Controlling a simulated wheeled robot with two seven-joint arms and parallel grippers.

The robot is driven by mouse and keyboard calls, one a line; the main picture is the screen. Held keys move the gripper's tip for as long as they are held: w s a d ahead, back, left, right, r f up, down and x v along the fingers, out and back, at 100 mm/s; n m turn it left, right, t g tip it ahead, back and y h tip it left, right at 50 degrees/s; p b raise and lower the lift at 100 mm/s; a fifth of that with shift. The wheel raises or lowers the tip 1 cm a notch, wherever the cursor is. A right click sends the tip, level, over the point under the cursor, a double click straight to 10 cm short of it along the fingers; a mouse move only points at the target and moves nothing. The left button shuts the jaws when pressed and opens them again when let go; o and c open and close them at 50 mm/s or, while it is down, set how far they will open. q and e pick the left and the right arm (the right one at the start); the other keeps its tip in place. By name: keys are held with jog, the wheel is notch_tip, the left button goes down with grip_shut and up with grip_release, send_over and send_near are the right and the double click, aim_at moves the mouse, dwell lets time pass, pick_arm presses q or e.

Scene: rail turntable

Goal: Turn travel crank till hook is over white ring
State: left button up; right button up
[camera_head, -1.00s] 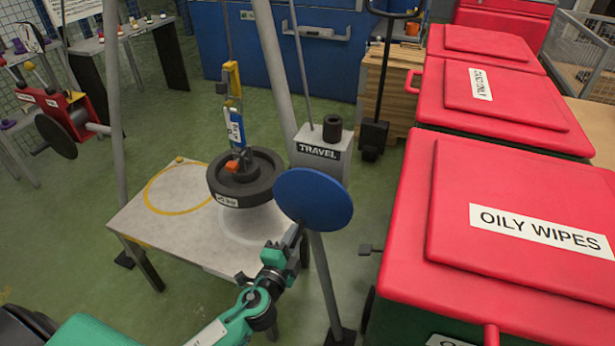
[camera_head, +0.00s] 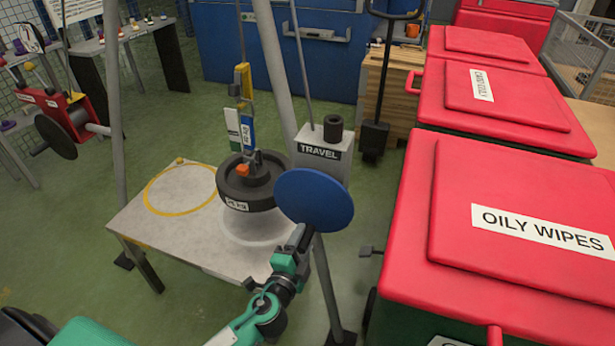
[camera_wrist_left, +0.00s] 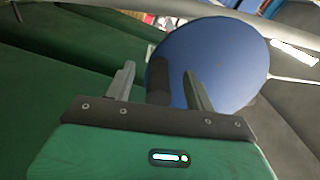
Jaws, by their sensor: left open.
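The travel crank is a blue disc (camera_head: 314,199) under the grey box labelled TRAVEL (camera_head: 322,156). My left gripper (camera_head: 298,238) is at the disc's lower left edge. In the left wrist view its fingers (camera_wrist_left: 160,74) are open on either side of the crank's dark handle (camera_wrist_left: 159,84), in front of the blue disc (camera_wrist_left: 215,62); contact cannot be told. The hook (camera_head: 243,169), orange, carries a round black weight (camera_head: 247,203). The weight hangs over the right part of the table.
A yellow ring (camera_head: 152,208) is on the left part of the grey table (camera_head: 180,243). A sloping gantry leg (camera_head: 274,70) stands behind the weight. Red-lidded bins (camera_head: 500,290) fill the right side.

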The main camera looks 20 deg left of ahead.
pick_arm(q)
jog(key=s+b, duration=0.2)
jog(key=s, duration=0.6)
jog(key=shift+b, duration=0.3)
dwell(0.5)
